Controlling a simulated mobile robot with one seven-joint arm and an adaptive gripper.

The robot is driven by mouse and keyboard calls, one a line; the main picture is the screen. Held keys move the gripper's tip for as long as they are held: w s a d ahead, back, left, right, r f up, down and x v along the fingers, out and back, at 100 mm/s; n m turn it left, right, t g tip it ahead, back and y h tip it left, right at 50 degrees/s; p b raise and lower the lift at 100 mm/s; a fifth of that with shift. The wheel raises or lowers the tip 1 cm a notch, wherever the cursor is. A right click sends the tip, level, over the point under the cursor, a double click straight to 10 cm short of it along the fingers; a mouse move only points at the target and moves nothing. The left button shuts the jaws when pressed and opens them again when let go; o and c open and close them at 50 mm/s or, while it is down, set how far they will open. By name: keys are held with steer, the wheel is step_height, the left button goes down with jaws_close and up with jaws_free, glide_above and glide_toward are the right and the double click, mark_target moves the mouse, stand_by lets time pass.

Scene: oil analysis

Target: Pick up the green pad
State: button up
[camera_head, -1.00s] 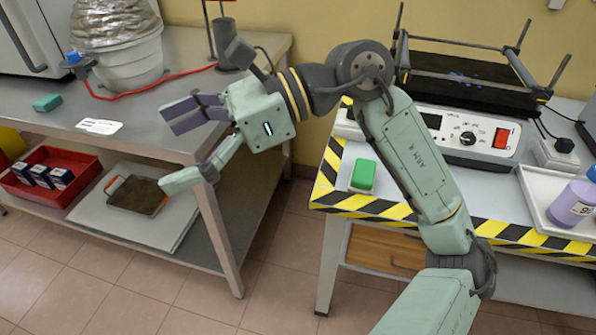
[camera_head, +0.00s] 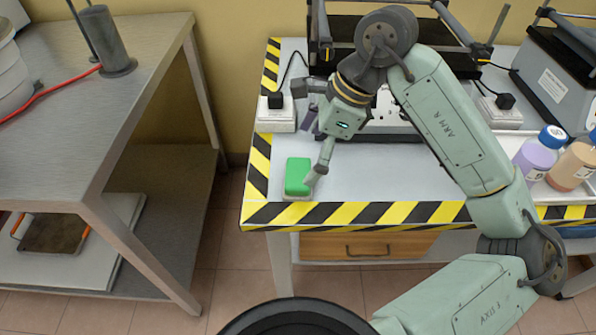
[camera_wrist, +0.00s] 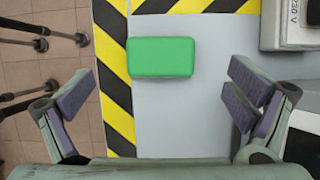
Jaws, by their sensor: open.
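The green pad (camera_head: 297,176) is a small rounded block with a pale underside. It lies flat on the light table top (camera_head: 385,170), near the striped front left corner. My gripper is open and empty.
Yellow and black tape (camera_head: 350,213) borders the table. A white socket box (camera_head: 276,117) stands behind the pad, and bottles (camera_head: 535,153) stand at the right. A grey metal bench (camera_head: 110,75) is across a gap at the left. The table front is mostly clear.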

mark_target(299, 172)
steer(key=shift+p+x, duration=0.7)
steer(key=shift+x, duration=2.65)
steer(key=shift+d, duration=0.1)
steer(key=c, duration=1.2)
